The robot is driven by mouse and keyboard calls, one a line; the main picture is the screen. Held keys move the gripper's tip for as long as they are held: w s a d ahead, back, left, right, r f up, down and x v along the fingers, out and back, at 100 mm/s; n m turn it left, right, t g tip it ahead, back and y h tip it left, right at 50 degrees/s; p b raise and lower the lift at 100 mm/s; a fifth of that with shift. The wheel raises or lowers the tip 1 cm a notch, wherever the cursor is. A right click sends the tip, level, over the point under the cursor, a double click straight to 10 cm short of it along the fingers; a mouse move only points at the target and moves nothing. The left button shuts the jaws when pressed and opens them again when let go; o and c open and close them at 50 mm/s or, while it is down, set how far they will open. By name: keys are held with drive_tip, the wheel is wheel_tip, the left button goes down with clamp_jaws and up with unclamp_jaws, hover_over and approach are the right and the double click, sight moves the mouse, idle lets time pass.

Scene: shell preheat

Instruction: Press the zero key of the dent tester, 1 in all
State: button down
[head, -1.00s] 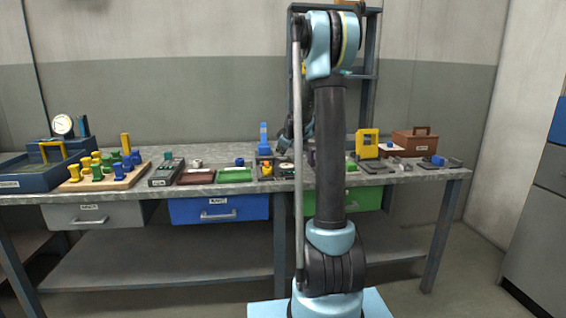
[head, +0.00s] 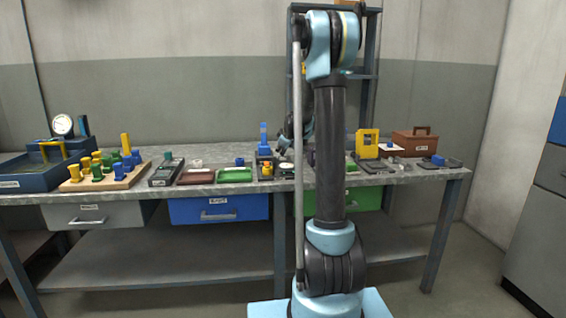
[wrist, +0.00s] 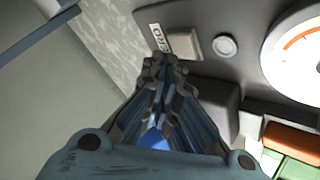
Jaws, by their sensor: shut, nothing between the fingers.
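The dent tester (wrist: 207,72) is a dark grey panel in the wrist view. It carries a square beige key (wrist: 186,42) beside a white label (wrist: 159,40) whose visible letters read as part of ZERO. A round grey button (wrist: 225,46) and a large white dial (wrist: 292,62) lie to the right. My gripper (wrist: 166,62) is shut and empty, its tips just below the square key in the picture. I cannot tell whether they touch the panel. In the head view my gripper (head: 284,145) is low over the bench, partly behind my arm, close above a small white dial (head: 287,166).
The bench (head: 225,150) is crowded along its front. A blue post (head: 263,138) stands left of my gripper. A green tray (head: 235,174) and a peg board (head: 104,178) lie further left. A yellow frame (head: 368,143) and a brown box (head: 414,143) stand to the right.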

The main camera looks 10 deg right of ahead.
sight(281, 159)
drive_tip(key=shift+f, duration=0.8)
idle(0.9)
drive_tip(key=shift+r, duration=0.85)
drive_tip(key=shift+r, duration=2.5)
drive_tip(key=shift+s, duration=0.1)
